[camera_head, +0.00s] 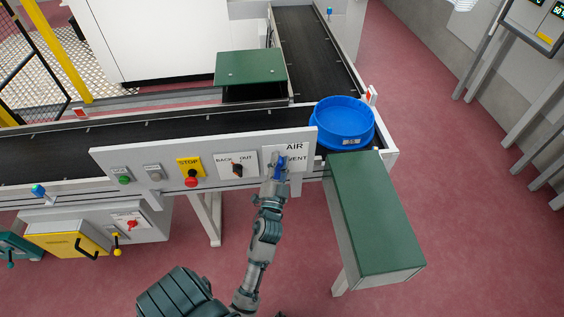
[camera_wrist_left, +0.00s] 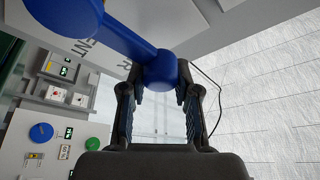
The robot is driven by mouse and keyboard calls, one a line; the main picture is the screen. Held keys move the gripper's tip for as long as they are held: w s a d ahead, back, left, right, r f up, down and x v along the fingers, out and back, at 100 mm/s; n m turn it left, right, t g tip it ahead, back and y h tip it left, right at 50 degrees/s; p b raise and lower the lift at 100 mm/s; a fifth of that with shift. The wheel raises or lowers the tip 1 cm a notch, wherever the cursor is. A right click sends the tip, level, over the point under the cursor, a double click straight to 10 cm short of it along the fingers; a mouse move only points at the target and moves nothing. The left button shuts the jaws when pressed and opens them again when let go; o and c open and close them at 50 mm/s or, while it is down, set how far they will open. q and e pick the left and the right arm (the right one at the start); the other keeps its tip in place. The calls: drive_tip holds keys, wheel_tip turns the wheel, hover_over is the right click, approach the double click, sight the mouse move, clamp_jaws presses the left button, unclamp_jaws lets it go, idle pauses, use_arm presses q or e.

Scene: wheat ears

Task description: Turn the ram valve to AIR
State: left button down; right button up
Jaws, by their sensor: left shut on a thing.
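The ram valve is a blue lever (camera_head: 281,169) on the right end of the white control panel, partly hidden by my gripper. The AIR label (camera_head: 294,146) is above the VENT label (camera_head: 297,157), both beside the lever. My left gripper (camera_head: 276,178) is at the panel, shut on the lever. In the left wrist view the blue lever (camera_wrist_left: 125,42) runs from its round hub at upper left to a knob between the two fingers (camera_wrist_left: 160,88). Part of the lettering is hidden behind the lever there. My right gripper is not in view.
A BACK/OUT selector (camera_head: 237,170), a red stop button (camera_head: 191,181) and a green button (camera_head: 124,180) are left of the lever. A blue round tub (camera_head: 344,124) sits on the conveyor corner. A green-topped bench (camera_head: 375,210) stands right of my arm.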

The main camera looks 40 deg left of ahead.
use_arm(q)
drive_tip(key=c, duration=0.8)
unclamp_jaws()
drive_tip(key=shift+s+a+f+g, duration=0.15)
drive_tip(key=shift+a+f+g, duration=0.15)
drive_tip(key=shift+f, duration=0.35)
drive_tip(key=shift+a, duration=0.1)
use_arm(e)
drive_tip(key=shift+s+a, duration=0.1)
use_arm(q)
drive_tip(key=shift+a, duration=0.1)
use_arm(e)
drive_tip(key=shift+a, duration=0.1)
use_arm(q)
drive_tip(key=shift+r, duration=0.2)
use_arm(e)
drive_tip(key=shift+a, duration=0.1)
use_arm(q)
drive_tip(key=shift+d+r, duration=0.15)
drive_tip(key=shift+d, duration=0.1)
drive_tip(key=shift+r, duration=0.15)
wheel_tip(320, 180, up, 9)
drive_tip(key=shift+a+f, duration=0.1)
drive_tip(key=shift+f, duration=0.1)
drive_tip(key=shift+r, duration=0.45)
